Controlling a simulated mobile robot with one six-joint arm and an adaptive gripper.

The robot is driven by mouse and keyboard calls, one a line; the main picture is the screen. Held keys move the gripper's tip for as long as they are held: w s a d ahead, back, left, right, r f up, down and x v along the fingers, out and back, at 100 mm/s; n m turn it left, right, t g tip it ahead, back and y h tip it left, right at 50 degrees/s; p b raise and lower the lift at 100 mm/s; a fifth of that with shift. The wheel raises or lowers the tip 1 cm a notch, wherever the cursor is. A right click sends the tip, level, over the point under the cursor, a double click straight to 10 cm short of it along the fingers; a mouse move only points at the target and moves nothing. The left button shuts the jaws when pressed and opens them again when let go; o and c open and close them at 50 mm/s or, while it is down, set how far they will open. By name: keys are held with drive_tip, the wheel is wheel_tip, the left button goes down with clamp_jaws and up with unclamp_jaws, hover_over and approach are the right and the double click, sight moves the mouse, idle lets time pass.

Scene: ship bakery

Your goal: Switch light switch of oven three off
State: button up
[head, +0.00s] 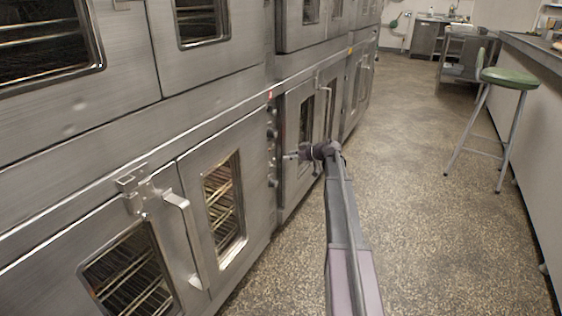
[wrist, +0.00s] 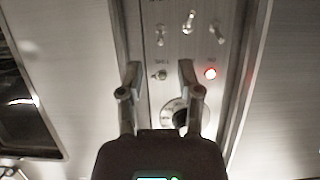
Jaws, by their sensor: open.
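The oven control panel (wrist: 174,52) is a narrow metal strip in the wrist view. It also shows edge-on in the head view (head: 271,135), between two oven fronts. A small toggle switch (wrist: 159,75) sits on the panel under a blurred label. My gripper (wrist: 158,72) is open, with one finger on each side of this toggle in the picture. Contact cannot be told. In the head view my gripper (head: 291,156) is close to the panel. A lit red lamp (wrist: 210,73) is right of the toggle. I cannot read which oven this is.
More switches (wrist: 188,22) sit higher on the panel, and a dark knob (wrist: 181,114) lies lower, partly behind my gripper. A near oven door (head: 215,200) has a protruding handle (head: 184,235). The floor (head: 400,150) is clear up to a green stool (head: 509,78).

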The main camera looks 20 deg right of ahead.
drive_tip(key=shift+b+x, duration=0.8)
drive_tip(key=shift+x, duration=1.9)
